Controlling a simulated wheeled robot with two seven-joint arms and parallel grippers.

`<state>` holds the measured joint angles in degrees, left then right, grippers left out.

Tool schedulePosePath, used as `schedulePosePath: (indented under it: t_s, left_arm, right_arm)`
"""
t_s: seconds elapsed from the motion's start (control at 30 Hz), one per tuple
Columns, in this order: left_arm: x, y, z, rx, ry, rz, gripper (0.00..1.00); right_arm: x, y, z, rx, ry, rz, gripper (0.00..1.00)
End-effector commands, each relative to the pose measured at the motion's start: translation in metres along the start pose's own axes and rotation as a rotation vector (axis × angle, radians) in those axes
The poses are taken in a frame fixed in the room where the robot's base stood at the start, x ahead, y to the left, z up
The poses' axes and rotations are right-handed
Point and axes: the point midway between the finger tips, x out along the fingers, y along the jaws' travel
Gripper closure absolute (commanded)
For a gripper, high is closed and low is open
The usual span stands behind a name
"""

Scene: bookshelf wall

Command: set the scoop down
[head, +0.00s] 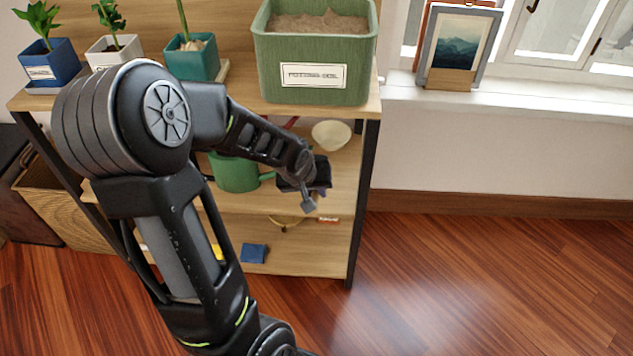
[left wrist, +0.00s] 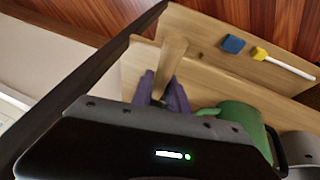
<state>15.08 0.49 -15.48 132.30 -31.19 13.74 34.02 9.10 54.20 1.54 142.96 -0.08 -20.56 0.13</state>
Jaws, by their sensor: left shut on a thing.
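My left gripper (head: 308,190) reaches in at the right end of the shelf unit, in front of its middle board. In the left wrist view its purple-grey fingers (left wrist: 162,94) are shut on a tan wooden piece (left wrist: 173,62), which looks like part of the scoop. The rest of the scoop is hard to make out. A pale rounded bowl shape (head: 332,134) shows just above the gripper in the head view; I cannot tell whether it belongs to the scoop. My right gripper is not in view.
A green watering can (head: 236,172) stands on the middle shelf (head: 344,180), left of the gripper; it also shows in the left wrist view (left wrist: 238,116). A blue block (head: 254,253) lies on the bottom shelf. A green potting-soil bin (head: 314,90) and potted plants stand on top.

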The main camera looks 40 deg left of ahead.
Motion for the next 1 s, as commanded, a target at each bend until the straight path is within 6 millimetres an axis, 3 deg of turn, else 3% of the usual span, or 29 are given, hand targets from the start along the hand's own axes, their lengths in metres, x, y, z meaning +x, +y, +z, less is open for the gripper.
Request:
schedulePosePath:
  t_s: [0.23, 0.4, 0.77, 1.0]
  left_arm:
    - [0.024, 0.000, -0.050, -0.002, 0.001, 0.000, 1.00]
    - [0.040, -0.003, -0.042, 0.001, 0.000, 0.001, 1.00]
    - [0.041, -0.003, -0.041, 0.001, 0.000, 0.001, 1.00]
    - [0.072, -0.011, -0.027, 0.000, -0.002, 0.000, 1.00]
  right_arm:
    - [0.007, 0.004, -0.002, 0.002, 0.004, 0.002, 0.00]
    - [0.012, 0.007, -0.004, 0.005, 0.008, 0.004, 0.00]
    - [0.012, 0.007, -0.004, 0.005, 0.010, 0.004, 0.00]
    - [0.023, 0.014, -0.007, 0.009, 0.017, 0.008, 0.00]
